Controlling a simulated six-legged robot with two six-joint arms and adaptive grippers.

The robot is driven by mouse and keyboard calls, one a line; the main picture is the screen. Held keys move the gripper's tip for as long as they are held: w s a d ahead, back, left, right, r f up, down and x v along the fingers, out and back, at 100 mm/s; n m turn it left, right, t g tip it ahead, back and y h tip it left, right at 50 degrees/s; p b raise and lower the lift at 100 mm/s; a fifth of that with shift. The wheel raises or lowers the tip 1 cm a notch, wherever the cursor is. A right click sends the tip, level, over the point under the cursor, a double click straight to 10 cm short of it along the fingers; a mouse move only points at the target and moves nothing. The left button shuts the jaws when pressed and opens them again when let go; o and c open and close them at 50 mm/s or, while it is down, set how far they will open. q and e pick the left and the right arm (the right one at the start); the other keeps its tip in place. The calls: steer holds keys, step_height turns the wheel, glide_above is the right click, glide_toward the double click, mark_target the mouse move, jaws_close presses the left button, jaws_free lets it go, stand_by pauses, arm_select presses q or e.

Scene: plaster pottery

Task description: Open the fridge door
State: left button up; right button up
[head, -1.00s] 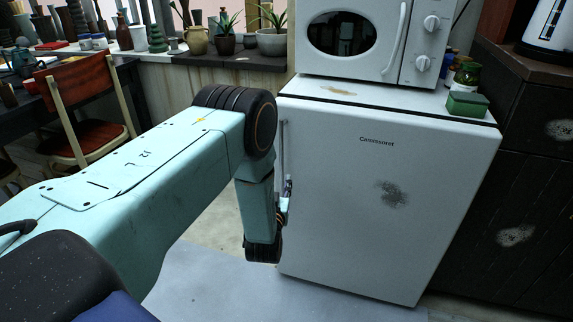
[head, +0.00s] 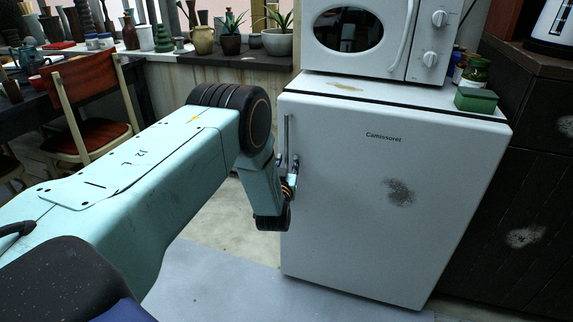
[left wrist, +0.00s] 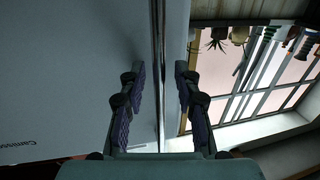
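The white fridge (head: 350,230) stands right of centre in the head view, with its door looking shut. Its thin vertical handle (head: 287,128) runs along the door's left edge. My left gripper (head: 294,172) is at the handle's lower part. In the left wrist view, the handle (left wrist: 158,45) runs between the two dark fingers of my left gripper (left wrist: 160,75). The fingers are apart, one on each side of the bar, with visible gaps. My left wrist hides part of the door's left edge in the head view. My right gripper is not in view.
A microwave (head: 375,40) and a green block (head: 476,99) sit on the fridge. A dark cabinet (head: 500,210) stands close on its right. A red chair (head: 90,105) and potted plants (head: 276,40) are at left and behind. Floor in front is clear.

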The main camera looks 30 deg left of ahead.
arm_select(q)
jaws_close()
stand_by(0.8)
